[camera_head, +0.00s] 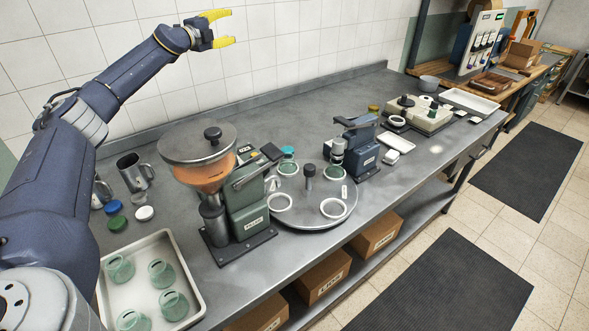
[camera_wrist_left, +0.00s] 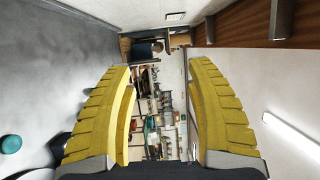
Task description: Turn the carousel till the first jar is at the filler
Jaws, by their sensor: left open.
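The carousel (camera_head: 318,217) is a round grey turntable on the bench, with white ring-shaped seats and a dark knobbed post (camera_head: 309,178) at its middle. The filler (camera_head: 210,165) has a steel-lidded hopper with orange contents and a green body, at the carousel's left. A jar (camera_head: 334,172) shows at the carousel's far side, by the blue machine. Several green glass jars (camera_head: 162,273) stand in the white tray at front left. My left gripper (camera_head: 232,27) is raised near the wall, well above the bench, open and empty; its yellow fingers also show in the left wrist view (camera_wrist_left: 160,100). My right gripper is not visible.
A blue press-like machine (camera_head: 358,146) stands behind the carousel. The white tray (camera_head: 190,280) is at the near end. Boxes sit on the shelf below.

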